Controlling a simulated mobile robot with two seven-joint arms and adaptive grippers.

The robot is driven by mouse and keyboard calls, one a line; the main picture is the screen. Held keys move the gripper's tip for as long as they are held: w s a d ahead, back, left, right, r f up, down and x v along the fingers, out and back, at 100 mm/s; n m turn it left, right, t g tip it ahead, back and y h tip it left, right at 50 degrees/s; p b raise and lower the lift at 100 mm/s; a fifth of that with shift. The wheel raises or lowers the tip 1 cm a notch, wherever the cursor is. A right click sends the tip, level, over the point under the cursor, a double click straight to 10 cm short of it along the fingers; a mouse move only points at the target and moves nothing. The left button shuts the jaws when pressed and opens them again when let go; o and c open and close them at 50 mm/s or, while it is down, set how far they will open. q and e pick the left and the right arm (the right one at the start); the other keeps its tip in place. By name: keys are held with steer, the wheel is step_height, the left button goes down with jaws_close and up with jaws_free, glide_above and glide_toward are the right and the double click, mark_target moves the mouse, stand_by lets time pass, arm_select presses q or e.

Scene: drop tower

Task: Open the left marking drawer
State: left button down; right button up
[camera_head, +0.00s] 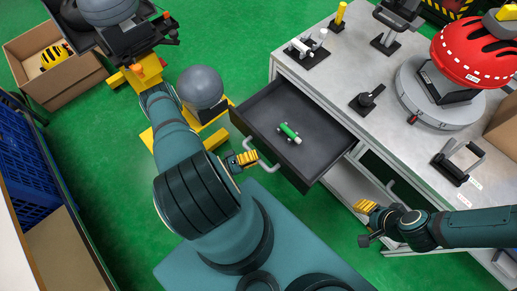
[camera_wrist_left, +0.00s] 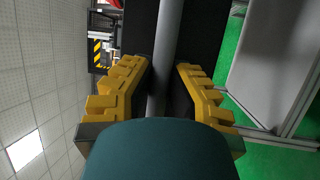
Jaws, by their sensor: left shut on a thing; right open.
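The left marking drawer (camera_head: 262,114) is pulled out of the grey workbench and stands open. A green-and-white marker-like item (camera_head: 289,132) lies inside it. The drawer's grey bar handle (camera_head: 268,162) is on its front face. My left gripper (camera_head: 246,159) is at the handle's left end, shut on it. In the left wrist view the yellow fingers (camera_wrist_left: 160,90) stand either side of the grey handle bar (camera_wrist_left: 168,45). My right gripper (camera_head: 366,207) is open and empty, in front of the bench, to the right of the drawer.
A second drawer handle (camera_head: 376,176) is on the bench front beside my right gripper. The bench top (camera_head: 345,75) carries a red helmet (camera_head: 474,50) on a round stand and several small fixtures. A cardboard box (camera_head: 77,81) stands at upper left, blue crates (camera_head: 25,165) at left.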

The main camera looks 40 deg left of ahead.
arm_select(q)
steer(key=shift+d, duration=0.1)
steer(key=c, duration=0.9)
jaws_free()
steer(key=v, duration=1.2)
